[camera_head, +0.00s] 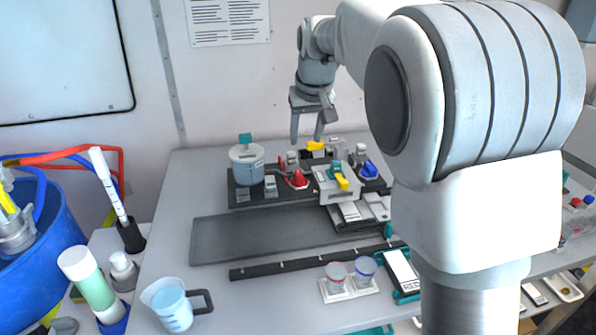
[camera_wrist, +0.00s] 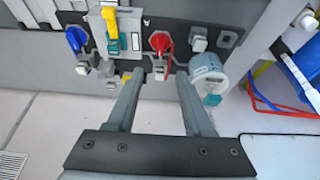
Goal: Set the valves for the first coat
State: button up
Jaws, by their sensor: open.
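A dark valve board (camera_head: 240,200) stands at the back of the bench. It carries a red-handled valve (camera_head: 299,180), a blue-handled valve (camera_head: 369,170) and a grey block with a yellow lever (camera_head: 342,182). A second yellow handle (camera_head: 315,146) sits behind them. The wrist view shows the red (camera_wrist: 160,42) and blue (camera_wrist: 76,38) handles and the long yellow lever (camera_wrist: 110,20). My gripper (camera_head: 308,138) is open and empty, pointing down above the board's rear side. In the wrist view its fingers (camera_wrist: 158,76) are apart, below the red valve. Exact handle angles are hard to tell.
A clear pot (camera_head: 246,167) with a teal knob stands at the board's left end. In front are a grey mat (camera_head: 270,235), two small lidded cups (camera_head: 350,275) and a measuring jug (camera_head: 175,305). A blue drum (camera_head: 45,240) with hoses is left. My arm hides the right side.

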aim_at(299, 176)
jog(key=x, duration=1.5)
jog(key=shift+c, duration=0.4)
grip_shut()
